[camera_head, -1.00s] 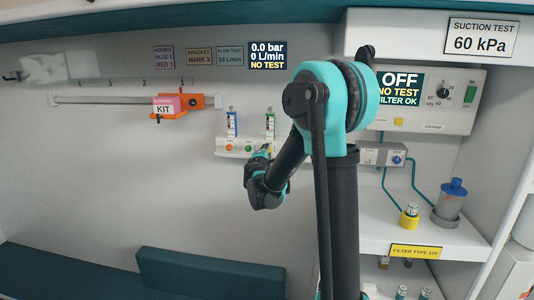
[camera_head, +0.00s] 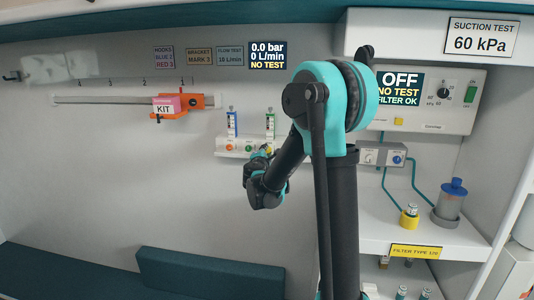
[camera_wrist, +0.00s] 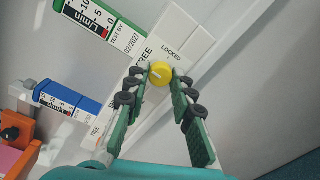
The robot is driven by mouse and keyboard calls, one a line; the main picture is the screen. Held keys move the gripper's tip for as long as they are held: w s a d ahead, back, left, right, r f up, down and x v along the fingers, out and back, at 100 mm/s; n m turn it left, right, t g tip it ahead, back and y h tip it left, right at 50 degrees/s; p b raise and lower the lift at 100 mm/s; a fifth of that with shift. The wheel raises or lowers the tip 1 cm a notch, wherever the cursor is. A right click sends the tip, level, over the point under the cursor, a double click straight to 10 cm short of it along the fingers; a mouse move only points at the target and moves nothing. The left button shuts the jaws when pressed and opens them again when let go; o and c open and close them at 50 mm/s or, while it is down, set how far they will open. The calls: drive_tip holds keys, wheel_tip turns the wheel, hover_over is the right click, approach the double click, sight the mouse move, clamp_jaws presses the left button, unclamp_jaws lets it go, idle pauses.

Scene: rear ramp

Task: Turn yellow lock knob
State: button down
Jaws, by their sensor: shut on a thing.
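The yellow lock knob (camera_wrist: 160,73) sits on a white panel (camera_wrist: 185,38) in the wrist view, near the printed words FREE and LOCKED. A pale pointer line shows on its face. My gripper (camera_wrist: 160,80) has its two green fingers on either side of the knob, with the fingertips shut on it. In the head view my gripper (camera_head: 267,158) is at the right end of the white wall rail, and its hand hides most of the knob there.
Blue (camera_head: 232,124) and green (camera_head: 270,125) flowmeters stand on the rail close to my gripper. An orange bracket (camera_head: 199,101) with a pink KIT box (camera_head: 166,104) is on a wall bar to the left. A teal bench (camera_head: 210,273) lies below.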

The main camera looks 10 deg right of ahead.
drive_tip(key=c, duration=1.3)
unclamp_jaws()
drive_tip(key=shift+s, duration=0.1)
drive_tip(key=v, duration=1.2)
drive_tip(key=shift+f, duration=0.1)
